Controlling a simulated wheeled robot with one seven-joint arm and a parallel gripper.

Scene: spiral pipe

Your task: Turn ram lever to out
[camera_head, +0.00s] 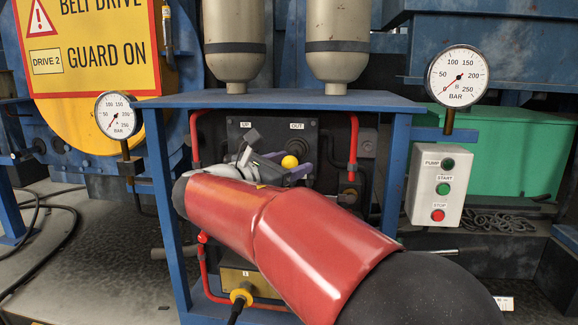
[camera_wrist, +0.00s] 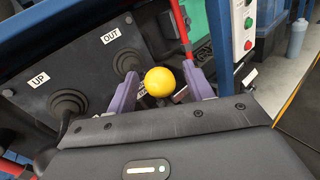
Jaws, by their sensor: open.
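The lever's yellow ball knob (camera_wrist: 160,81) is between the two purple fingers of my open gripper (camera_wrist: 163,84) in the wrist view. The knob also shows in the head view (camera_head: 289,162), just below the OUT label (camera_head: 296,126). I cannot tell whether either finger touches it. The lever's shaft is mostly hidden by the knob and my gripper. A black rubber boot (camera_wrist: 126,62) shows under the OUT label in the wrist view. My gripper (camera_head: 291,168) is in front of the dark panel in the head view, partly hidden behind my red arm.
A second boot (camera_wrist: 69,103) is near the UP label (camera_wrist: 38,80). A blue frame (camera_head: 400,165) and red pipes (camera_head: 353,140) surround the panel. A grey button box (camera_head: 437,185) hangs to the right, under a pressure gauge (camera_head: 457,77).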

